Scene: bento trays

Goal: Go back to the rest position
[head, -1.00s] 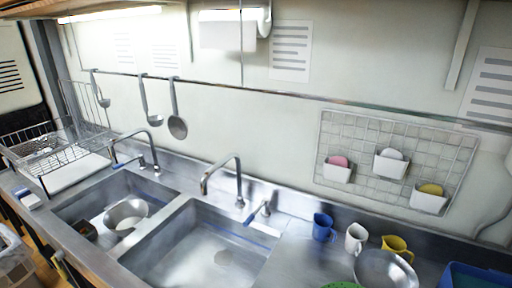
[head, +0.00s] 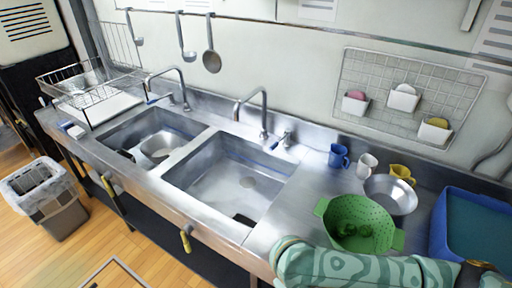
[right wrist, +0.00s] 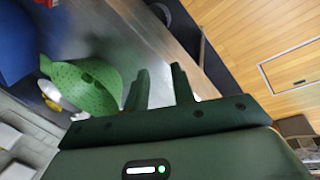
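My right gripper (right wrist: 158,84) shows in the right wrist view as two dark green fingers with a gap between them. It is open and nothing is between the fingers. The green colander (right wrist: 90,90) is beside the fingers, to their left in that view. In the head view my right arm, in a teal patterned sleeve, lies across the bottom right, in front of the counter; its fingers cannot be made out there. My left gripper is in neither view.
On the counter stand the green colander (head: 327,208), a metal bowl (head: 402,196), a blue mug (head: 338,157), a white mug (head: 367,166), a yellow jug (head: 402,172) and a blue tray (head: 439,224). Two sinks (head: 191,187) lie left. A bin (head: 66,216) stands on open wooden floor.

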